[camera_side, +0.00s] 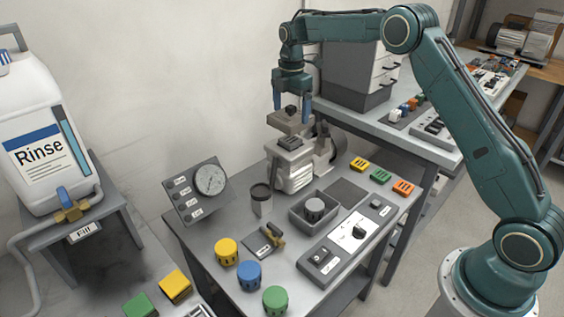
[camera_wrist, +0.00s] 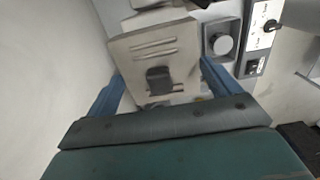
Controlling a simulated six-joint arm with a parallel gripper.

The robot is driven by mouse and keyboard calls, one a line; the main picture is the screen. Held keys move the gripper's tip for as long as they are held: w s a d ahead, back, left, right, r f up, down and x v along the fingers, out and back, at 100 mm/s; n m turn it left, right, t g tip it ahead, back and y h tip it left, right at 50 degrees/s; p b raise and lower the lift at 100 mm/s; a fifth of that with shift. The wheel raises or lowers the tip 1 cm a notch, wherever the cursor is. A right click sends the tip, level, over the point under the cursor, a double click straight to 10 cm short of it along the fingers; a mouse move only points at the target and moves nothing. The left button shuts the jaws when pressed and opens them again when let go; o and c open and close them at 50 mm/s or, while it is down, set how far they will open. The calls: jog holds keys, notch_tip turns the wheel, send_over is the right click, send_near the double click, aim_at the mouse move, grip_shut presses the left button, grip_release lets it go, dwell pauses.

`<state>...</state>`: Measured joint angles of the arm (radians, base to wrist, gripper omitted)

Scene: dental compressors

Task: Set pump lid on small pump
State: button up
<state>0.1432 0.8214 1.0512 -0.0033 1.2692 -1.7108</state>
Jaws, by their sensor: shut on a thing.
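The pump lid (camera_side: 289,124) is a flat beige-grey plate with a dark knob on top. My gripper (camera_side: 292,108), with blue fingers, is shut on it from above. In the wrist view, the lid (camera_wrist: 150,46) shows slots and its dark knob between the two fingers of my gripper (camera_wrist: 160,78). The small pump (camera_side: 292,170) is a grey machine at the back of the grey table. The lid is over the pump's top, and a dark part of that top shows below it. I cannot tell how large the gap between them is.
A grey tray (camera_side: 301,221) with a round grey knob, a dark cup (camera_side: 261,200) and a gauge panel (camera_side: 197,190) stand near the pump. Yellow, blue and green caps line the front. A grey drawer cabinet (camera_side: 352,75) stands behind, right of my gripper.

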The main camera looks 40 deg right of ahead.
aim_at(291, 117)
jog(key=shift+f, duration=2.35)
jog(key=shift+f, duration=0.65)
jog(key=o, duration=0.9)
jog(key=shift+r, duration=0.15)
notch_tip(291, 117, up, 13)
jog(key=shift+f, duration=0.1)
